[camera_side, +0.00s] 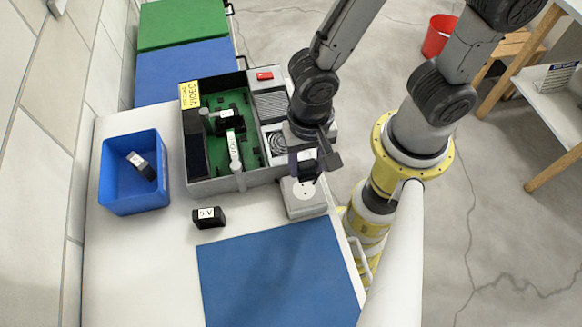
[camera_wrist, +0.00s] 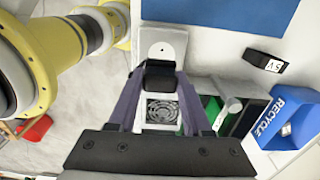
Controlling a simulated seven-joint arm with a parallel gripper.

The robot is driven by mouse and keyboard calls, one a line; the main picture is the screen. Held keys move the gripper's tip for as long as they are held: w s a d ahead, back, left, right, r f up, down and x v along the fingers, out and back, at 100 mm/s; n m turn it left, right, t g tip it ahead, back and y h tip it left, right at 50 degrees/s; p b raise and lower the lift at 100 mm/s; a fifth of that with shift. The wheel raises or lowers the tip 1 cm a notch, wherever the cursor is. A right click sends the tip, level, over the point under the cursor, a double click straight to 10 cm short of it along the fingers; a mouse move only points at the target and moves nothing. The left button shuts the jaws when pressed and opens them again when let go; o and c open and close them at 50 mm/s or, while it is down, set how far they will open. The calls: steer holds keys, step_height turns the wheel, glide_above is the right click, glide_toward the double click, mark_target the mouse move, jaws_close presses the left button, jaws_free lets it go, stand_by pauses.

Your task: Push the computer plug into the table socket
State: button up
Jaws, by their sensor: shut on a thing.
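My gripper (camera_side: 309,162) is shut on a black plug (camera_side: 307,174), at the near right of the computer case. In the wrist view, the plug (camera_wrist: 160,76) sits between the two fingertips, and my gripper (camera_wrist: 160,68) hides part of it. The table socket (camera_side: 304,204) is a pale box with a round white face, on the table's right edge. The plug is over the far part of the socket box. The socket (camera_wrist: 163,42) shows just beyond the plug in the wrist view. I cannot tell whether they touch.
The open computer case (camera_side: 219,184) stands just behind the socket. A black 5V block (camera_side: 208,218) lies on the table. A blue recycle bin (camera_side: 119,201) at left holds a dark block (camera_side: 141,165). A blue mat (camera_side: 280,281) lies clear in front.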

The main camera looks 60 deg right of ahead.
stand_by(0.4)
glide_above(304, 190)
steer(key=shift+f, duration=2.85)
steer(key=shift+f, duration=0.55)
steer(key=o, duration=1.3)
step_height(304, 190, up, 14)
steer(key=shift+f, duration=0.1)
